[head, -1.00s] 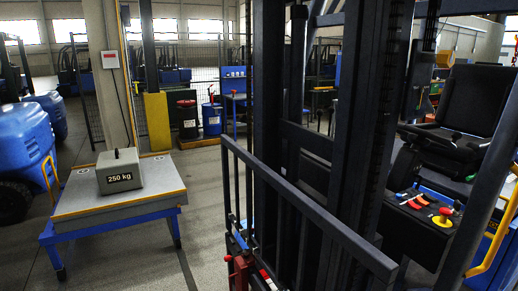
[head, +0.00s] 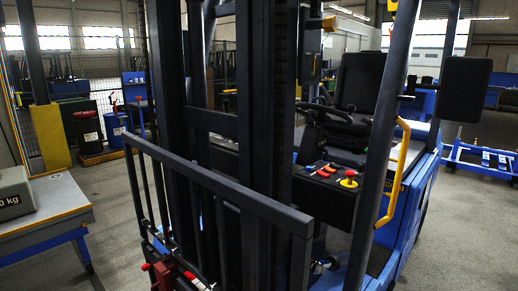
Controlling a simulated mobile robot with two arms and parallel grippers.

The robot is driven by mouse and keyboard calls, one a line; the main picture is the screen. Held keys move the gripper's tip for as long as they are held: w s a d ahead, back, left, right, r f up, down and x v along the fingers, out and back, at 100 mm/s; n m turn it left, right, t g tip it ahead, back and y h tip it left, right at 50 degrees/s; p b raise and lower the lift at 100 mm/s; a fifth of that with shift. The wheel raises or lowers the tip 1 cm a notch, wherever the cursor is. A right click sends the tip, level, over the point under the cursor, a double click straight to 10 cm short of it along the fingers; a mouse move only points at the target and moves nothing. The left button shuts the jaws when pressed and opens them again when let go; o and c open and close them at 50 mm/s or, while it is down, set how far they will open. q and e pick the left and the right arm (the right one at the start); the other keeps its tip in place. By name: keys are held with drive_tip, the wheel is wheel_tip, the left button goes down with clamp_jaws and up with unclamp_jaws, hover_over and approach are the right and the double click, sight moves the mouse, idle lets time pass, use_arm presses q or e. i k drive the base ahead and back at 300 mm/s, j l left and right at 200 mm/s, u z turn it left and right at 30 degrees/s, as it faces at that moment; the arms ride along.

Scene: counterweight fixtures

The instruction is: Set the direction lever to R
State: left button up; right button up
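A blue forklift (head: 415,200) stands in front of me, its dark mast (head: 255,130) nearest. Behind the mast, its control console (head: 325,185) carries small red levers (head: 318,168) and a red knob on a yellow base (head: 349,179). The steering wheel (head: 322,112) is in front of the black seat (head: 360,88). I cannot tell which control is the direction lever, and no R mark is readable. Neither of my grippers is in view.
The load guard (head: 215,190) and mast stand between me and the console. A yellow grab handle (head: 395,172) is on the forklift's right side. A table (head: 55,215) with a grey weight (head: 14,192) is at the left. Open floor (head: 460,235) lies to the right.

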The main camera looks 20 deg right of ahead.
sight(350, 141)
drive_tip(key=l+u, duration=0.65)
drive_tip(key=u, duration=0.15)
drive_tip(key=l+u, duration=0.1)
drive_tip(key=l, duration=0.35)
drive_tip(key=k+l+u, duration=0.1)
drive_tip(key=l, duration=0.3)
drive_tip(key=k+l, duration=0.1)
drive_tip(key=l, duration=0.35)
drive_tip(key=l+u, duration=0.15)
drive_tip(key=l, duration=0.3)
drive_tip(key=k+l+u, duration=0.1)
drive_tip(key=l, duration=0.3)
drive_tip(key=k+l+u, duration=0.1)
drive_tip(key=l, duration=0.3)
drive_tip(key=k+l, duration=0.15)
drive_tip(key=l, duration=0.25)
drive_tip(key=k+l, duration=0.1)
drive_tip(key=l, duration=0.35)
drive_tip(key=k+l, duration=0.15)
drive_tip(key=l, duration=0.25)
drive_tip(key=k+l, duration=0.15)
drive_tip(key=l, duration=0.25)
drive_tip(key=k+l, duration=0.1)
drive_tip(key=l, duration=0.35)
drive_tip(key=k+l, duration=0.15)
drive_tip(key=l, duration=0.6)
drive_tip(key=i+l+z, duration=0.1)
drive_tip(key=l, duration=0.2)
